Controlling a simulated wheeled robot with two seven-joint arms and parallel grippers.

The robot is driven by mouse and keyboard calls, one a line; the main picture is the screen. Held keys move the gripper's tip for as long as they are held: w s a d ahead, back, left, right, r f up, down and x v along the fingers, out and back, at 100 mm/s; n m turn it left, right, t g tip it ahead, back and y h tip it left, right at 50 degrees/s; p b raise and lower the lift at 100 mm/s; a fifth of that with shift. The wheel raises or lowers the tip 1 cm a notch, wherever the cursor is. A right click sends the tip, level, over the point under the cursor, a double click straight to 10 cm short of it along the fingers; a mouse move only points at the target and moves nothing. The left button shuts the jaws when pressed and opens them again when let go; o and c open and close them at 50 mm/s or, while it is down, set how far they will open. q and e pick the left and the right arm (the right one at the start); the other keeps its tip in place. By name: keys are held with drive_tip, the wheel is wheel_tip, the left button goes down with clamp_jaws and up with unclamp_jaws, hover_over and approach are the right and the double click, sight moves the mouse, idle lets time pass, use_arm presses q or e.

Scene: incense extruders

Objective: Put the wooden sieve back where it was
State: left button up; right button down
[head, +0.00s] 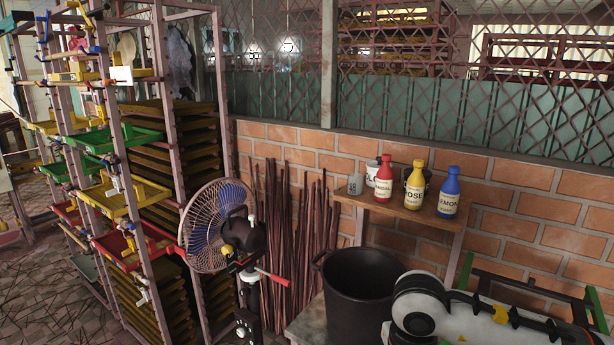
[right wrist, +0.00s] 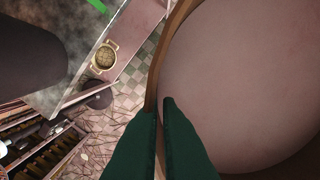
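The wooden sieve (right wrist: 235,85) fills the right side of the right wrist view. It shows as a large round pale-brown mesh with a thin wooden rim; its far part runs out of the picture. The two green fingers of my right gripper (right wrist: 158,106) sit on either side of the rim and are closed on it. The sieve cannot be made out in the head view. Neither gripper shows in the head view, and my left gripper is in no view.
In the head view, a black bin (head: 358,300) stands below a wooden shelf (head: 405,208) with several bottles and cups. A fan (head: 212,225) and tray racks (head: 110,190) stand at the left.

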drive_tip(key=n, duration=0.2)
drive_tip(key=d+f+n+b, duration=0.1)
drive_tip(key=n, duration=0.1)
drive_tip(key=shift+s+d+n, duration=0.2)
drive_tip(key=shift+n, duration=0.1)
drive_tip(key=n, duration=0.1)
drive_tip(key=n+b, duration=0.1)
drive_tip(key=n, duration=0.1)
drive_tip(key=d+n, duration=0.1)
drive_tip(key=shift+s+d+f, duration=0.1)
drive_tip(key=shift+s+f, duration=0.1)
drive_tip(key=shift+f, duration=0.15)
drive_tip(key=n, duration=0.1)
drive_tip(key=n+b, duration=0.1)
drive_tip(key=n, duration=0.1)
drive_tip(key=d+n, duration=0.1)
drive_tip(key=shift+s+f, duration=0.2)
drive_tip(key=shift+f, duration=0.1)
drive_tip(key=n, duration=0.2)
drive_tip(key=d+n+b, duration=0.1)
drive_tip(key=n, duration=0.1)
drive_tip(key=shift+s+f, duration=0.1)
drive_tip(key=shift+s, duration=0.2)
